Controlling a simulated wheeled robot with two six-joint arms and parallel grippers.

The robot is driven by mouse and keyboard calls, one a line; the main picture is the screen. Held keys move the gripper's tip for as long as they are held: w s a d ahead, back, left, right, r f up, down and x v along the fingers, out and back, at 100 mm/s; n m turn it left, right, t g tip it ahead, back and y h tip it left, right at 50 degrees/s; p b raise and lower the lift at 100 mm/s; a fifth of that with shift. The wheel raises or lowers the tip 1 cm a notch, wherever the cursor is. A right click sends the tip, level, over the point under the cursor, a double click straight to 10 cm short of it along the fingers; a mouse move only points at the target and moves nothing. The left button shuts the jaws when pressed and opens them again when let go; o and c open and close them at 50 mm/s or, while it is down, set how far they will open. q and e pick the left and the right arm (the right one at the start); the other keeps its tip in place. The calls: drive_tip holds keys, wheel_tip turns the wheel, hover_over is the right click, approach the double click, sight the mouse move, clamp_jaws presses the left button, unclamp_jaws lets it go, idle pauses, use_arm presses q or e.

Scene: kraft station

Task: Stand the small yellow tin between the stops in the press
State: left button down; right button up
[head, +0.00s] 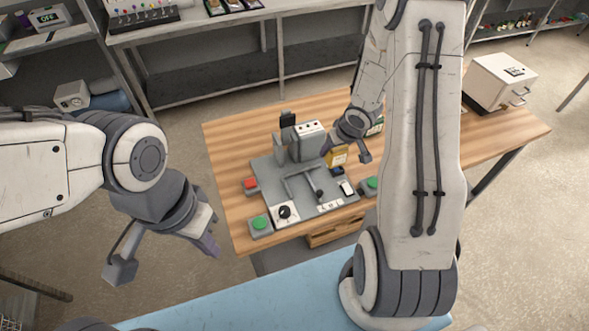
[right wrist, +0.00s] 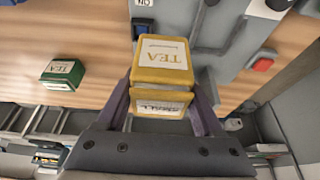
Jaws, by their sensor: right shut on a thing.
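The small yellow tin (head: 337,157) has white labels; in the right wrist view the tin (right wrist: 161,62) shows "TEA" on one face. My right gripper (right wrist: 160,100) is shut on it, with a purple finger on each side. In the head view it is just right of the press head; I cannot tell its height above the table. The grey press (head: 262,178) stands on the wooden table. A T-shaped grey bar (head: 300,185) lies on its plate; I cannot make out the stops clearly. My left gripper (head: 206,238) hangs left of the table, its opening unclear.
The press carries green buttons (head: 260,222), a red button (head: 250,184) and a dial (head: 285,212). A green tin (right wrist: 62,75) stands on the table beyond the yellow one. A white box (head: 500,80) is at the table's far right. Bare wood lies left of the press.

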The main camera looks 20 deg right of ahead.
drive_tip(key=w+a+f+b, duration=0.1)
drive_tip(key=a+f+b, duration=0.1)
drive_tip(key=a, duration=0.1)
drive_tip(key=w+a+f+b, duration=0.1)
drive_tip(key=a+f+b, duration=0.1)
drive_tip(key=a+b, duration=0.1)
drive_tip(key=w+a+f+b, duration=0.1)
drive_tip(key=a+f+b, duration=0.1)
drive_tip(key=a, duration=0.2)
drive_tip(key=shift+w+a+f+b, duration=0.2)
drive_tip(key=shift+a+f+b, duration=0.05)
drive_tip(key=shift+b, duration=0.1)
wheel_tip(320, 180, down, 4)
drive_tip(key=b, duration=0.3)
drive_tip(key=shift+b, duration=0.35)
drive_tip(key=shift+s, duration=0.1)
drive_tip(key=shift+f, duration=0.2)
drive_tip(key=o, duration=1.5)
drive_tip(key=shift+r, duration=0.1)
